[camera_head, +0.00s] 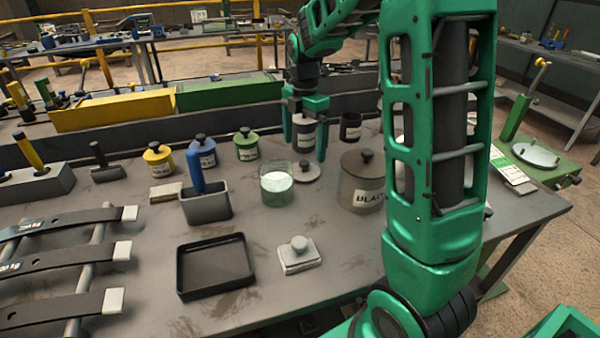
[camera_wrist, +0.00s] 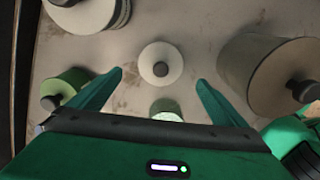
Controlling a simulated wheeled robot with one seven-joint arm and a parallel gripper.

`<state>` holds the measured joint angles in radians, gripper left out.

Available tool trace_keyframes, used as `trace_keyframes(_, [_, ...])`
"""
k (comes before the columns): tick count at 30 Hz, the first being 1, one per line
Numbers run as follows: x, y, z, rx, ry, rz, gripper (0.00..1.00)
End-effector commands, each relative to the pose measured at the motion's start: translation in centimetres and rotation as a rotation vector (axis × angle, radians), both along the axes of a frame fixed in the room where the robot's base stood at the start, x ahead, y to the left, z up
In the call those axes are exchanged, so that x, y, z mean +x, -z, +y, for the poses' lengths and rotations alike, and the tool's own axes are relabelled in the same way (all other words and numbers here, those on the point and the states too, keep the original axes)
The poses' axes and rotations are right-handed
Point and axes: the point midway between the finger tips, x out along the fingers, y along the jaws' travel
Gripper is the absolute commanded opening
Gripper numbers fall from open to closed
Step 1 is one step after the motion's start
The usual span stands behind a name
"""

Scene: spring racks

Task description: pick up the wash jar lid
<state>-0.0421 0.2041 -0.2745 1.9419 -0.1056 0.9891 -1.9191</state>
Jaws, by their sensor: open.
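The wash jar lid, a pale grey disc with a dark knob, lies flat on the table (camera_head: 315,172), right of an open glass jar (camera_head: 276,190) with white contents. In the wrist view the lid (camera_wrist: 149,72) is near the top middle, just beyond the fingertips. My gripper (camera_head: 305,155) is open and empty, pointing down above the table near the lid. In the wrist view its two green fingers (camera_wrist: 160,80) are spread on either side below the lid, not touching it. The glass jar (camera_wrist: 166,106) shows partly between the fingers, its lower part hidden by my gripper.
A large lidded jar (camera_head: 360,190) stands right of the lid. Lidded jars in green (camera_head: 247,151), blue and yellow stand to the left. A pale labelled jar (camera_head: 304,135) stands behind my gripper. A black tray (camera_head: 215,268) and a knobbed block (camera_head: 299,258) lie in front.

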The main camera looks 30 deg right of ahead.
Motion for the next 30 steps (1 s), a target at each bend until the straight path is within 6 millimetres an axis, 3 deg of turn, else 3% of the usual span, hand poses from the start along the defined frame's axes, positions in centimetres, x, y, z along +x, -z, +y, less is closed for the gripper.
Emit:
trace_keyframes(3, [0.0, 1.6, -0.1, 0.001, 0.003, 0.002, 0.97])
trace_keyframes(11, [-0.1, 3.3, -0.2, 0.0, 0.005, 0.001, 0.97])
trace_keyframes(19, [-0.1, 6.9, -0.2, 0.001, 0.006, 0.002, 0.97])
trace_keyframes(29, [0.0, 7.6, -0.2, 0.0, 0.006, -0.001, 0.97])
trace_keyframes(30, [0.0, 7.6, -0.2, 0.0, 0.006, -0.001, 0.92])
